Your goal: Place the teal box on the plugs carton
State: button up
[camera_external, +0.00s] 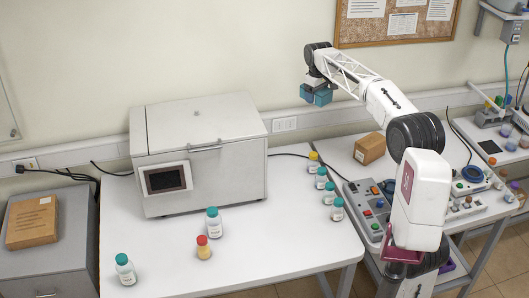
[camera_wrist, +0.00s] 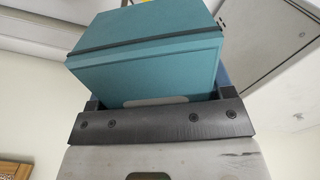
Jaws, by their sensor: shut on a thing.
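The teal box (camera_wrist: 150,62) fills the upper middle of the wrist view, with a dark line along its edge. My gripper (camera_external: 317,91) is shut on it and holds it high in the air, in front of the back wall. The box (camera_external: 323,97) looks small in the external view, and the fingers are hard to tell apart from it. Two brown cartons are in sight: a flat one (camera_external: 31,224) on the grey cabinet at the left, and a smaller one (camera_external: 369,148) on the right table. Their labels are too small to read, so I cannot tell which is the plugs carton.
A large grey lidded machine (camera_external: 200,150) stands on the white table (camera_external: 285,235), left of my gripper. Several capped bottles (camera_external: 213,222) stand in front of and right of it. A control panel (camera_external: 370,208) sits on the right table. The white table's front middle is clear.

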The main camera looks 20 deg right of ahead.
jog(key=s+d+m, duration=0.3)
jog(key=s+d, duration=0.1)
jog(key=d, duration=1.1)
jog(key=s+d+m, duration=0.3)
jog(key=s+d, duration=0.1)
jog(key=d, duration=1)
notch_tip(320, 180, down, 26)
jog(key=shift+f, duration=0.15)
jog(key=shift+w+d, duration=0.1)
jog(key=shift+w, duration=0.05)
send_over(362, 165)
jog(key=shift+w+d+f, duration=0.1)
jog(key=shift+w+f, duration=0.1)
jog(key=shift+f, duration=0.55)
jog(key=shift+f, duration=0.1)
jog(key=shift+f, duration=1.65)
jog(key=shift+f, duration=0.15)
